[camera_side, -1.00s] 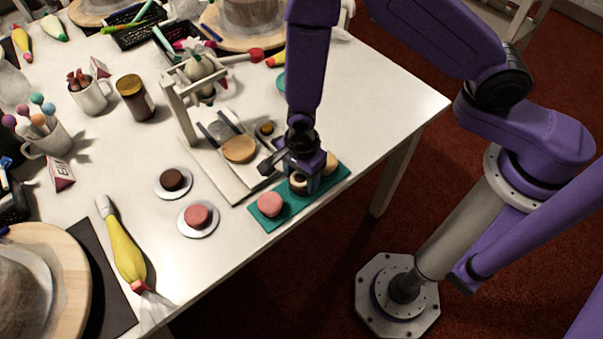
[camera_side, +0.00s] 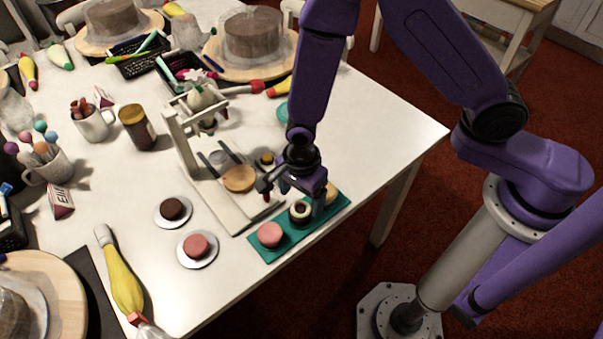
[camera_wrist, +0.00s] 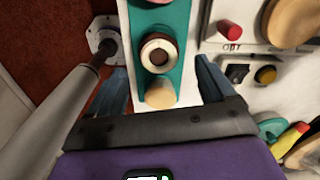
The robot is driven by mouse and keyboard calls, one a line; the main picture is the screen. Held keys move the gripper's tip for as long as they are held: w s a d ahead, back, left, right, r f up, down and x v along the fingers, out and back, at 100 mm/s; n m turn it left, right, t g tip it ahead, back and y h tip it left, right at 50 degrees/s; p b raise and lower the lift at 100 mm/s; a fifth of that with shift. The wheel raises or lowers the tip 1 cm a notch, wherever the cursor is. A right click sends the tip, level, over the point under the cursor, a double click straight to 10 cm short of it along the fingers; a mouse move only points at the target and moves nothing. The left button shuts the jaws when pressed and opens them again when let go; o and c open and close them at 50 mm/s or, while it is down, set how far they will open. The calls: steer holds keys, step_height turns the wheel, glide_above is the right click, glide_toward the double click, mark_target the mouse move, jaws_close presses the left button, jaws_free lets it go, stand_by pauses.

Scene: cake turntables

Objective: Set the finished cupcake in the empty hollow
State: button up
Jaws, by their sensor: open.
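A teal tray (camera_side: 285,236) lies at the table's near edge with three cakes in a row. The cupcake with a cream ring and dark centre (camera_side: 299,211) sits upright in the middle place, between a pink cake (camera_side: 270,234) and a pale yellow one (camera_side: 331,190). No empty hollow shows on the tray. My gripper (camera_side: 292,194) is open and empty above the middle cupcake. In the wrist view, the ringed cupcake (camera_wrist: 158,52) and the pale cake (camera_wrist: 160,93) lie between my spread fingers (camera_wrist: 160,70), neither visibly touched. The hollows' edges are hidden by the cakes.
A white press stand (camera_side: 187,150) with a round tan plate (camera_side: 239,178) stands just behind the tray. Two saucers with a dark cake (camera_side: 173,208) and a pink cake (camera_side: 196,246) lie to the left. The table's front edge is close to the tray.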

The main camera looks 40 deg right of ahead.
mark_target(304, 208)
step_height(304, 208, up, 8)
stand_by(0.5)
steer(key=s+d+r+n, duration=0.7)
steer(key=s+d+n, duration=0.1)
steer(key=n, duration=0.6)
steer(key=s+d+r+n, duration=0.7)
steer(key=s+d+n, duration=0.2)
steer(key=n, duration=0.5)
steer(key=shift+d, duration=1.2)
